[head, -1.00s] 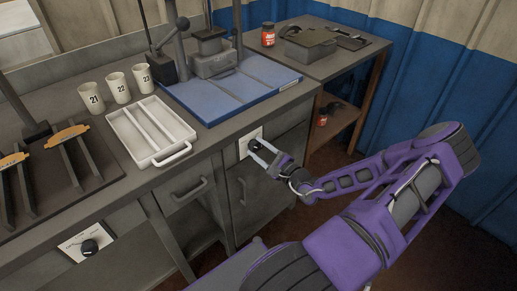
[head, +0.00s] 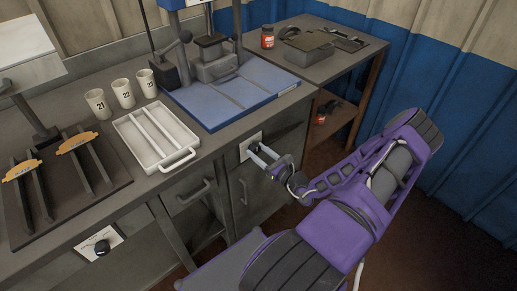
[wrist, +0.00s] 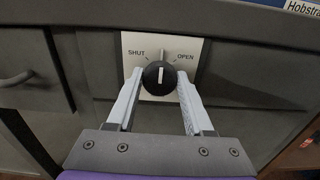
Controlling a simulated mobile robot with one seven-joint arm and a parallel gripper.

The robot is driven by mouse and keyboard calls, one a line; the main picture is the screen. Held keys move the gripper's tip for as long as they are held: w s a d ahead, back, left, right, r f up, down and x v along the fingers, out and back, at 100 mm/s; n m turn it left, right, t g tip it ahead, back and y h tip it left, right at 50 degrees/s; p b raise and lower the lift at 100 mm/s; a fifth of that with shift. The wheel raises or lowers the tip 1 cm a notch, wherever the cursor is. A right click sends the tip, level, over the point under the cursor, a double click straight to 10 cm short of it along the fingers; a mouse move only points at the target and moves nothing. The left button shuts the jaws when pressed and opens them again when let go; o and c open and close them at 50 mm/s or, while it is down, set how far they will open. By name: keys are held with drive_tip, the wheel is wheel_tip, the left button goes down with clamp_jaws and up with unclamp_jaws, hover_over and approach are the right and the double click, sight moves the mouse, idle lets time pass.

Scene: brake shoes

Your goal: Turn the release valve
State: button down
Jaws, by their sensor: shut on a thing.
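The release valve is a black round knob (wrist: 159,77) on a white plate (wrist: 133,45) marked SHUT at left and OPEN at right. Its white pointer line stands about upright, between the two words. The plate also shows in the head view (head: 245,145), on the bench front below the blue press base. My gripper (wrist: 157,82) has one finger on each side of the knob and is shut on it. In the head view my gripper (head: 258,153) reaches the plate from the right, and the knob is mostly hidden by the fingers.
A second black knob (head: 101,247) sits on a white plate lower left on the bench front. A drawer handle (head: 194,192) is left of my gripper. The white tray (head: 183,160), numbered cups (head: 123,94) and blue press base (head: 215,105) are on the bench above.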

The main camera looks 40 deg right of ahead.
drive_tip(key=m+p, duration=0.1)
drive_tip(key=m, duration=0.3)
drive_tip(key=shift+m, duration=0.3)
drive_tip(key=m, duration=0.4)
drive_tip(key=shift+d+p, duration=0.1)
drive_tip(key=shift+p, duration=0.25)
drive_tip(key=shift+c, duration=1.4)
unclamp_jaws()
drive_tip(key=s+d, duration=0.1)
drive_tip(key=s, duration=1.6)
drive_tip(key=shift+s+d, duration=0.15)
drive_tip(key=shift+s, duration=0.05)
drive_tip(key=shift+w, duration=0.1)
